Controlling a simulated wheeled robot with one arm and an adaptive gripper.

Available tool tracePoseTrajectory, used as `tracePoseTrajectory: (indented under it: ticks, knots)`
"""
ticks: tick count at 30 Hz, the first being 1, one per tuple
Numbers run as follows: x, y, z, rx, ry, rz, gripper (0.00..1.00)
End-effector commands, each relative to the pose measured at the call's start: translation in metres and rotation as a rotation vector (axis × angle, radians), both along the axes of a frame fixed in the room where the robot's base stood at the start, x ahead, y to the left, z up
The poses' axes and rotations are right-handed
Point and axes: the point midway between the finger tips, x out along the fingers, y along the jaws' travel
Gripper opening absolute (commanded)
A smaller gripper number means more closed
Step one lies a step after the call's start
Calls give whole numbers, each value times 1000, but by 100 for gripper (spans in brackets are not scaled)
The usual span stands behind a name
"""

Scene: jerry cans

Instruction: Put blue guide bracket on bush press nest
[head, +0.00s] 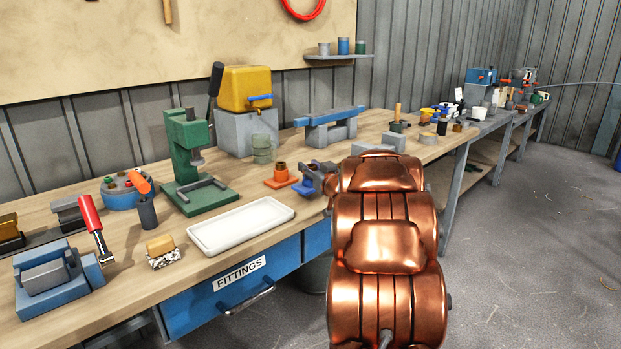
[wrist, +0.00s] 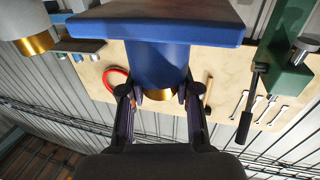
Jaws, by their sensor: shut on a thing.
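The blue guide bracket (wrist: 155,60) has a wide flat plate, a round barrel and a brass-coloured ring at the barrel's end. My gripper (wrist: 158,93) is shut on the barrel, one finger on each side. In the head view the blue bracket (head: 305,187) shows low beside the orange bracket, partly hidden by my gripper (head: 318,178); I cannot tell whether it touches the bench. The green bush press (head: 188,150) stands left of it, with a lever and a flat base carrying grey rails (head: 203,190), apparently the nest. The press also shows in the wrist view (wrist: 285,75).
An orange bracket (head: 281,175) stands close left of my gripper. A white tray (head: 240,226) lies at the bench's front edge. Bench is clear between press and orange bracket.

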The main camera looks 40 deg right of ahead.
Motion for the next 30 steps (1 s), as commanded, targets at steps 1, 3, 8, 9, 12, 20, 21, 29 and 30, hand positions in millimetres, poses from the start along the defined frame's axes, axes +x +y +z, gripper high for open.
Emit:
tracePoseTrajectory:
  ticks: [1, 3, 8, 9, 12, 20, 21, 29, 30]
  knots:
    - [0, 0, -7, 1, 1, 2, 0]
    - [0, 1, -15, 1, -1, 2, 0]
    - [0, 0, -27, -2, -3, 0, 0]
    - [0, 0, -28, -2, -3, 0, 0]
    - [0, 0, -28, -3, -3, 0, 0]
    - [0, 0, -30, -2, -4, 0, 0]
    - [0, 0, -32, -2, -4, 1, 0]
    - [0, 1, -32, -3, -2, 1, 55]
    - [0, 1, -32, -3, -2, 1, 57]
